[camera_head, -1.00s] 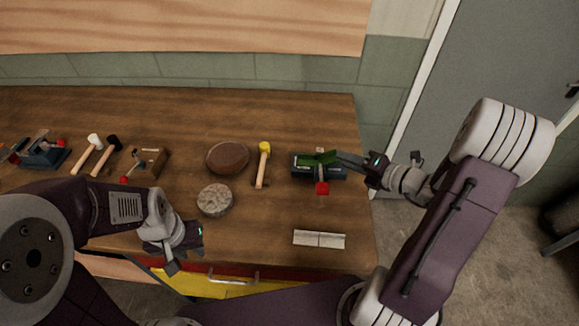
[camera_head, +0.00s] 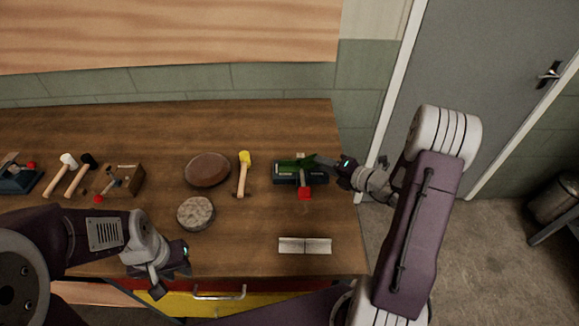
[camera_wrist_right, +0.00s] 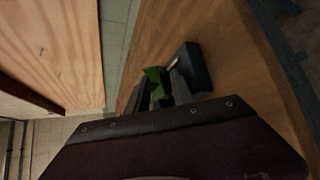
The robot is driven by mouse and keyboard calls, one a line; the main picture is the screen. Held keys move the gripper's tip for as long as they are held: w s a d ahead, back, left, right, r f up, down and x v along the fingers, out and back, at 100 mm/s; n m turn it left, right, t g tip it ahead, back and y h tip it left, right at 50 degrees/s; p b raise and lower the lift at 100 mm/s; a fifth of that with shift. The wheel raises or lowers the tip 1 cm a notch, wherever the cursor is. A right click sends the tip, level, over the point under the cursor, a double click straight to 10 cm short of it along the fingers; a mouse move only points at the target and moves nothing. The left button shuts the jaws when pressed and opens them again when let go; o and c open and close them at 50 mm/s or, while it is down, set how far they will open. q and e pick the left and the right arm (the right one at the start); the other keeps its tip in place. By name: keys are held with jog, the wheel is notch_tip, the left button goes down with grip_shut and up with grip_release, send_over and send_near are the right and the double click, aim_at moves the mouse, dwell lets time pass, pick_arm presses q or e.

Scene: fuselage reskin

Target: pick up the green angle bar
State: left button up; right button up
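The green angle bar (camera_head: 297,162) is at the small dark vise-like block with a red knob (camera_head: 304,193) at the right of the bench. My right gripper (camera_head: 322,161) reaches in from the right, with its fingers at the bar's right end. In the right wrist view the green bar (camera_wrist_right: 154,76) shows between the two fingers of my right gripper (camera_wrist_right: 160,88). Whether they press on it is hard to tell. The bar's lower part is hidden by the fingers. My left gripper (camera_head: 172,282) is at the bench's front edge, empty, its fingers apart.
On the wooden bench (camera_head: 200,120) are a yellow-headed hammer (camera_head: 243,173), a brown disc (camera_head: 207,169), a grey round stone-like disc (camera_head: 196,213) and a light metal piece (camera_head: 305,245). Two mallets (camera_head: 70,178) and a wooden block (camera_head: 125,180) lie left. A wall closes the back.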

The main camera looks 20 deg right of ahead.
jog(key=shift+w+a+f, duration=0.1)
jog(key=shift+w, duration=0.15)
jog(key=shift+s, duration=0.1)
grip_shut()
dwell(1.2)
